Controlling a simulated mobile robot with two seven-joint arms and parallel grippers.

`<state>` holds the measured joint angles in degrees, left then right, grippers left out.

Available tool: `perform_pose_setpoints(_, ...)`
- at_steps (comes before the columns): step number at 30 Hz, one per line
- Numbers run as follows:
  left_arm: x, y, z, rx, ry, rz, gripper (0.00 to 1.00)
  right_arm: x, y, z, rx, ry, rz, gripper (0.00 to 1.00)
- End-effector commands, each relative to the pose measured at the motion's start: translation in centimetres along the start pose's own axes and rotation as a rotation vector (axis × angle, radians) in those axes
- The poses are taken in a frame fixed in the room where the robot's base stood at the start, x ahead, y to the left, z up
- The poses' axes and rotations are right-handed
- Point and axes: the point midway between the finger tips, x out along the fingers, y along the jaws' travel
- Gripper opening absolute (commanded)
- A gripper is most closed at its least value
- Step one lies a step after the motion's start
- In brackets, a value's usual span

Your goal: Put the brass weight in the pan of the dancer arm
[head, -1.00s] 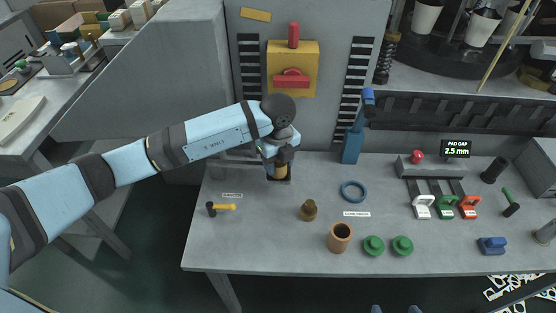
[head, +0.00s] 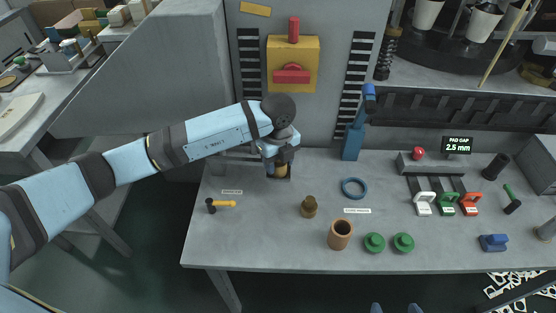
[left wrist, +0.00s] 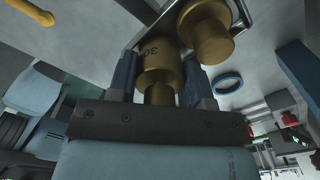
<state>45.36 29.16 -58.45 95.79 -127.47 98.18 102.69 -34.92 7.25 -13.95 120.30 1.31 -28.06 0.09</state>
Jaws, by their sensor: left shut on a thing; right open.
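The brass weight (head: 281,170) is held upright in my left gripper (head: 279,158), at the back left of the bench. In the left wrist view my left gripper (left wrist: 160,92) is shut on the weight's narrow neck, and the weight's marked body (left wrist: 160,65) shows beyond it. A dark square pan (head: 288,179) shows under the weight, partly hidden by it. I cannot tell whether the weight touches the pan. Two blue tips of my right gripper (head: 395,308) show at the bottom edge, apart and empty.
A second brass weight (head: 309,207) stands right of the pan. A blue ring (head: 353,188), a copper-coloured cup (head: 340,235), two green round pieces (head: 374,243) and a yellow-handled mallet (head: 222,204) are on the bench. A blue post (head: 353,142) stands behind. The front left bench is clear.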

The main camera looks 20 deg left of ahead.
Motion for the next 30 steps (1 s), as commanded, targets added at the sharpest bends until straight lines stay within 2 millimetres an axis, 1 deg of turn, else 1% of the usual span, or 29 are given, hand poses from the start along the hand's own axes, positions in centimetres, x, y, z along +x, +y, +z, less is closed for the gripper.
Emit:
perform_pose_setpoints(8,-0.05,-0.02,-0.01,0.000,0.000,-0.001,0.13,-0.01,0.00,0.00,0.000,0.000,0.000,0.82)
perform_pose_setpoints(9,-0.05,-0.02,-0.01,0.000,0.000,-0.001,0.53,-0.01,0.00,0.00,0.000,0.000,0.000,0.82)
perform_pose_setpoints(11,-0.05,-0.02,-0.01,0.000,0.000,-0.001,0.66,-0.01,0.00,0.00,0.000,0.000,0.000,0.82)
perform_pose_setpoints(12,-0.05,-0.02,-0.01,0.000,0.000,-0.001,0.75,-0.01,0.00,0.00,0.000,0.000,0.000,0.82)
perform_pose_setpoints(18,-0.03,-0.01,-0.01,0.000,0.000,-0.001,0.75,-0.01,0.00,0.01,0.000,0.000,0.000,0.82)
perform_pose_setpoints(20,0.03,0.01,-0.01,0.000,0.000,0.000,0.89,0.00,0.00,0.02,0.000,0.000,0.000,0.82)
perform_pose_setpoints(21,0.03,0.01,-0.01,0.000,0.000,0.000,0.98,0.00,0.00,0.02,0.000,0.000,0.000,0.82)
perform_pose_setpoints(22,0.03,0.01,-0.01,0.000,0.000,0.000,1.00,0.00,0.00,0.02,0.000,0.000,0.000,0.82)
perform_pose_setpoints(30,-0.21,0.00,0.00,0.000,0.000,0.000,1.00,-0.10,-0.01,-0.12,0.000,0.000,0.000,0.82)
